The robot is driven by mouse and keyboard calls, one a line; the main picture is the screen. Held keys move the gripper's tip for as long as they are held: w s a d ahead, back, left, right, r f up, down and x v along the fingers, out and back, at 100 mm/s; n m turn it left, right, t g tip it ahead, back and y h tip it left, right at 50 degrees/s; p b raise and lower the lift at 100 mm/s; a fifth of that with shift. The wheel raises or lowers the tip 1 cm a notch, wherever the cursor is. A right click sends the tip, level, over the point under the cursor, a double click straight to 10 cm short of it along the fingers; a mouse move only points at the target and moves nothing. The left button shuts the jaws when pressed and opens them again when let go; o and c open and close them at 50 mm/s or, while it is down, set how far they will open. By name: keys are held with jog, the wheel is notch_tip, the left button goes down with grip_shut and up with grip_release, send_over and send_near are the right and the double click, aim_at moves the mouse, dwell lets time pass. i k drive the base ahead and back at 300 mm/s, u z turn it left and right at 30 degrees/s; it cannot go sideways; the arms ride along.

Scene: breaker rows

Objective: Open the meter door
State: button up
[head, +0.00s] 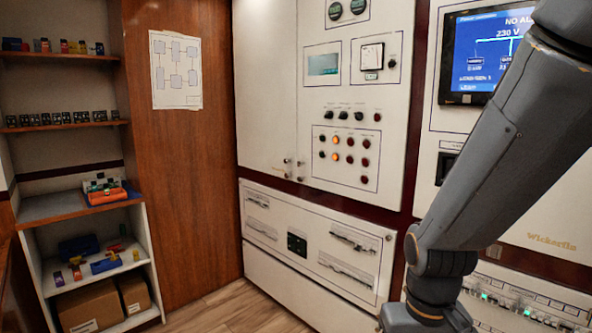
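I cannot tell for sure which panel is the meter door. The best match is the white panel with round dials, a needle meter and a small display (311,90) in the middle of the head view. It looks shut, flush with its neighbours. My grey arm crosses the right side of the view and runs down out of the bottom edge. My gripper is not in view.
Below is a wide white panel (285,260) with clear slots and a corner knob. Right stands a blue screen (484,55), partly behind my arm. Left are shelves (82,200) with small coloured parts and cardboard boxes (88,306). Some wooden floor (235,310) is clear.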

aim_at(368, 35)
jog(key=u, duration=0.65)
jog(key=i, duration=0.85)
jog(key=z, duration=0.2)
